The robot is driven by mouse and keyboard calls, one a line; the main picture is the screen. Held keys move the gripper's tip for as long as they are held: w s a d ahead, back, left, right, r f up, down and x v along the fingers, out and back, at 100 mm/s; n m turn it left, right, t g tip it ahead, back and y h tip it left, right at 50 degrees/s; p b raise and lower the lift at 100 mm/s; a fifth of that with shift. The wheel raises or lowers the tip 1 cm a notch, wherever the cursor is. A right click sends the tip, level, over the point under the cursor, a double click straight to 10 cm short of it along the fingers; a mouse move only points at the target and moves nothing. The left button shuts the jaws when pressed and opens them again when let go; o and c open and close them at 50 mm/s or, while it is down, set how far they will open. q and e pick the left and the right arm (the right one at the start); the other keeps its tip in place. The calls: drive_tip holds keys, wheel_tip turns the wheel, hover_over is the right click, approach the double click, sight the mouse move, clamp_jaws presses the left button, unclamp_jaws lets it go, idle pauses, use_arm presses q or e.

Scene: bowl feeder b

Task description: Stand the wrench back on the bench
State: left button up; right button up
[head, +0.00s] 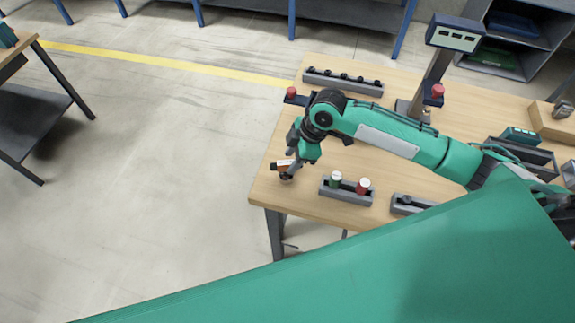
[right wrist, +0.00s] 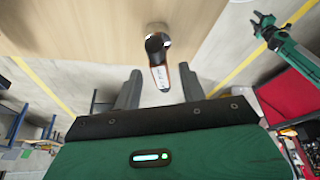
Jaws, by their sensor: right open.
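The wrench (head: 281,168), with orange, white and black parts, is at the bench's left end in the head view. In the right wrist view the wrench (right wrist: 159,75) shows a dark round end on the wood side and an orange and white body pointing towards my palm. My right gripper (right wrist: 156,88) is open, with one finger on each side of the wrench body and visible gaps. In the head view my right gripper (head: 289,160) partly hides the wrench. My left gripper (right wrist: 262,22) shows small and far off in the right wrist view.
The wooden bench (head: 310,205) carries a grey holder (head: 346,195) with green and red-topped items. A long rack (head: 343,84) lies at the back. A post with a display (head: 453,36) stands behind my right arm. Floor left of the bench is clear.

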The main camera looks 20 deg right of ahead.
drive_tip(key=b+v, duration=0.1)
drive_tip(key=v, duration=0.6)
drive_tip(key=shift+r, duration=0.4)
drive_tip(key=shift+d, duration=0.1)
